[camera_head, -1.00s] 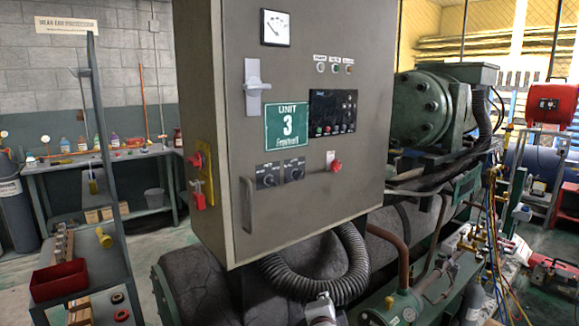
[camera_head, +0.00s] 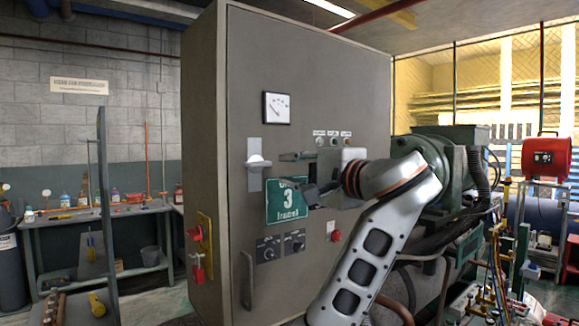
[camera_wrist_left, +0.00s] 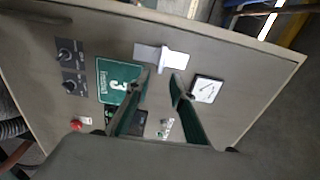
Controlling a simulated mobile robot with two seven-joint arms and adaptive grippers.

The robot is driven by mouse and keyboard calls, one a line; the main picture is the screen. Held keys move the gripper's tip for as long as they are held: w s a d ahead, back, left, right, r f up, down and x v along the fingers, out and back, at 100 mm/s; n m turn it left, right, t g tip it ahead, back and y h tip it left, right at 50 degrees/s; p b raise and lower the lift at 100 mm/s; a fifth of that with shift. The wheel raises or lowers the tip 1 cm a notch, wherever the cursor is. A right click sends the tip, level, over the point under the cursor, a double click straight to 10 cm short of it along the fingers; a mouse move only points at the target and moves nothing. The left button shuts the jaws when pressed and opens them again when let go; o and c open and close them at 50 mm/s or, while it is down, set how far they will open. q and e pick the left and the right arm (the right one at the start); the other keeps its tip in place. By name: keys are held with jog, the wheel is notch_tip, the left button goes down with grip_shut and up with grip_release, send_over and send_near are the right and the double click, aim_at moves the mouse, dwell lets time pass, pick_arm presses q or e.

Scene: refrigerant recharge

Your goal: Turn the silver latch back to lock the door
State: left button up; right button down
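The silver latch (camera_head: 257,163) is on the upper left front of the grey cabinet door (camera_head: 310,65). Its handle lies crosswise on an upright plate and points right in the head view. My left gripper (camera_head: 292,176) is open and empty, to the right of the latch and apart from it. Its fingers partly cover the green "3" sign (camera_head: 287,212). In the left wrist view the latch (camera_wrist_left: 162,56) lies just beyond the gap between the open fingertips (camera_wrist_left: 162,76). My right gripper is not in view.
A gauge (camera_head: 277,107) sits above the latch. Knobs (camera_head: 281,246), a red switch (camera_head: 335,236) and a long door handle (camera_head: 247,281) are lower on the door. A red padlock (camera_head: 198,270) hangs on the cabinet's left side. Left of the cabinet is a workbench (camera_head: 95,217).

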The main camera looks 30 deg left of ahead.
aim_at(262, 165)
pick_arm(q)
jog(key=x, duration=0.4)
jog(key=p+x, duration=0.1)
jog(key=x, duration=0.4)
jog(key=shift+s+a+r, duration=0.15)
jog(key=shift+a+r, duration=0.05)
jog(key=shift+r, duration=0.05)
jog(key=shift+f, duration=0.1)
grip_shut()
jog(key=shift+m, duration=2.2)
jog(key=m, duration=0.4)
jog(key=shift+m, duration=0.3)
